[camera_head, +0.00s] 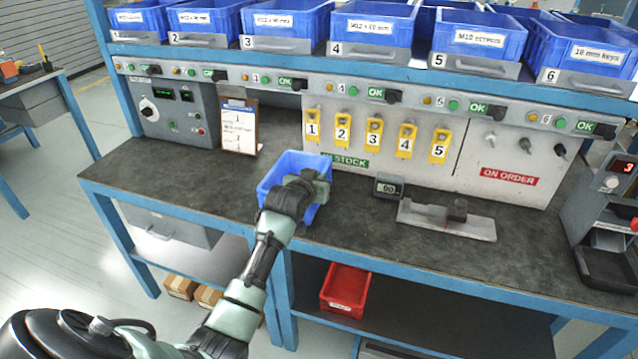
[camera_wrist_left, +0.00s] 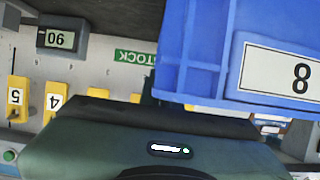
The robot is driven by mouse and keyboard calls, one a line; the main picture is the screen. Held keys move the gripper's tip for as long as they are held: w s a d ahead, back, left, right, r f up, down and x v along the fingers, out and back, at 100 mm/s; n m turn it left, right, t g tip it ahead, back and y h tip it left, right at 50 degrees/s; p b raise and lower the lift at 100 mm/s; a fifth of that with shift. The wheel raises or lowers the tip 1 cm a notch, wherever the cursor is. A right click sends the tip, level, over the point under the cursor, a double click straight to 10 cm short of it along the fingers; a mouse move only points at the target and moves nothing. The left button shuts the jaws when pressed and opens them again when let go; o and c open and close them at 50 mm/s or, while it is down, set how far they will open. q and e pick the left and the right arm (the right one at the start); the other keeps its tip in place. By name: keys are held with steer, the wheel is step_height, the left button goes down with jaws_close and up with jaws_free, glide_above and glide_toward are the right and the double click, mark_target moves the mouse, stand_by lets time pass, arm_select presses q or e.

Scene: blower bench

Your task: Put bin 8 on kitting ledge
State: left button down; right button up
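The blue bin (camera_head: 285,163) is at the front edge of the dark bench top, left of the middle in the head view. In the left wrist view a blue bin (camera_wrist_left: 205,55) fills the upper right, close to the gripper, with a white label reading 8. My left gripper (camera_head: 308,185) is at the bin's right and near side, overlapping it. Its fingertips are hidden, so its grip does not show. I cannot tell whether the bin rests on the bench or hangs just above it. My right gripper is out of view. No ledge is labelled as the kitting ledge.
A small grey display (camera_head: 388,187) and a grey plate with a dark knob (camera_head: 447,217) lie right of the bin. A clipboard (camera_head: 238,127) stands behind. Numbered blue bins (camera_head: 371,27) line the upper shelf. A red bin (camera_head: 345,288) sits below. The bench left of the bin is clear.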

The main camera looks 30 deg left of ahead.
arm_select(q)
steer(key=shift+f, duration=0.55)
steer(key=c, duration=1.6)
jaws_free()
steer(key=shift+f, duration=0.2)
steer(key=shift+c, duration=0.2)
steer(key=shift+r, duration=0.15)
steer(key=v, duration=1.2)
steer(key=shift+p, duration=0.4)
